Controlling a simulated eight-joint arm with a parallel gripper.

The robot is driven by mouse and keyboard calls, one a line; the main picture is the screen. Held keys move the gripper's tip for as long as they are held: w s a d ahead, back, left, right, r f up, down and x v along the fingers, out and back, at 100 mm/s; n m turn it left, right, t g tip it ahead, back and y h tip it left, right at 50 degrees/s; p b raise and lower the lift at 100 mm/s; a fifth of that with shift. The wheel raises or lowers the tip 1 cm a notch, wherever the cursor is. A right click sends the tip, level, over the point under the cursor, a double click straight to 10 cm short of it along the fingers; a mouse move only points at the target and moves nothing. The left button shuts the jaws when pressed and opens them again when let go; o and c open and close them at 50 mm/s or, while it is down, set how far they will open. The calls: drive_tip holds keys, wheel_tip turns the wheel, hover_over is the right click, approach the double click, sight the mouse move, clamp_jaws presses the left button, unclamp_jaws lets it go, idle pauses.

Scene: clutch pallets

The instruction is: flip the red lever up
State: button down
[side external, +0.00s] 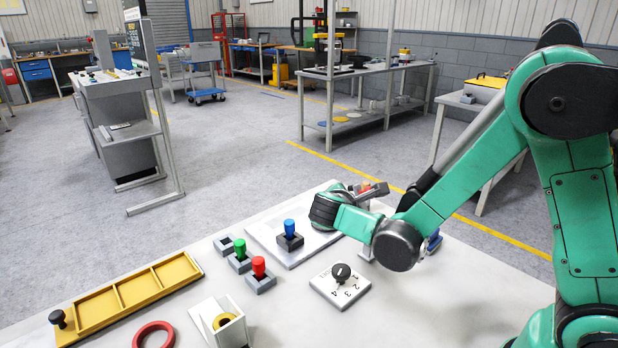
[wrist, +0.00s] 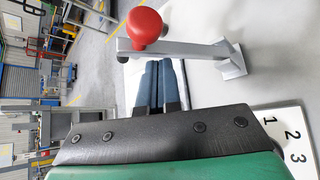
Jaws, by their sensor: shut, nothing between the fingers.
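The red lever shows in the wrist view as a round red knob (wrist: 144,26) on a grey bar, joined to a grey bracket (wrist: 232,60) at the right. My gripper (wrist: 158,64) has its two blue-grey fingers side by side, shut and empty. In the wrist picture the fingertips lie just below the bar and knob; I cannot tell whether they touch. In the side view my gripper (side external: 372,192) is at the far side of the table, and it and my arm hide most of the lever. A small red patch shows beside the fingers.
On the white table (side external: 440,300) are a numbered dial (side external: 341,280), blocks with red (side external: 259,267), green (side external: 240,248) and blue (side external: 290,229) pegs, a yellow divided tray (side external: 130,297) and a red ring (side external: 153,333). The table's front right is bare.

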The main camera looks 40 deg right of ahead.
drive_tip(key=s+a, duration=0.1)
drive_tip(key=a, duration=0.1)
drive_tip(key=s+a+r, duration=0.1)
drive_tip(key=s+a, duration=0.1)
drive_tip(key=s+a+r, duration=0.1)
drive_tip(key=a, duration=0.1)
drive_tip(key=shift+s+a+r, duration=0.2)
drive_tip(key=shift+a, duration=0.2)
drive_tip(key=shift+s+d+m+y, duration=0.2)
drive_tip(key=shift+d+m+y, duration=0.15)
drive_tip(key=shift+m+y, duration=0.4)
drive_tip(key=s+m+y, duration=0.1)
drive_tip(key=m+y, duration=0.2)
drive_tip(key=m, duration=0.1)
drive_tip(key=s+a+r+m+t+y, duration=0.1)
drive_tip(key=m+y, duration=0.2)
drive_tip(key=m, duration=0.1)
drive_tip(key=s+r+m+t+y, duration=0.1)
drive_tip(key=s+m+y, duration=0.1)
drive_tip(key=m, duration=0.3)
drive_tip(key=shift+a+r+y, duration=0.25)
drive_tip(key=shift+a+y, duration=0.05)
drive_tip(key=shift+y, duration=0.35)
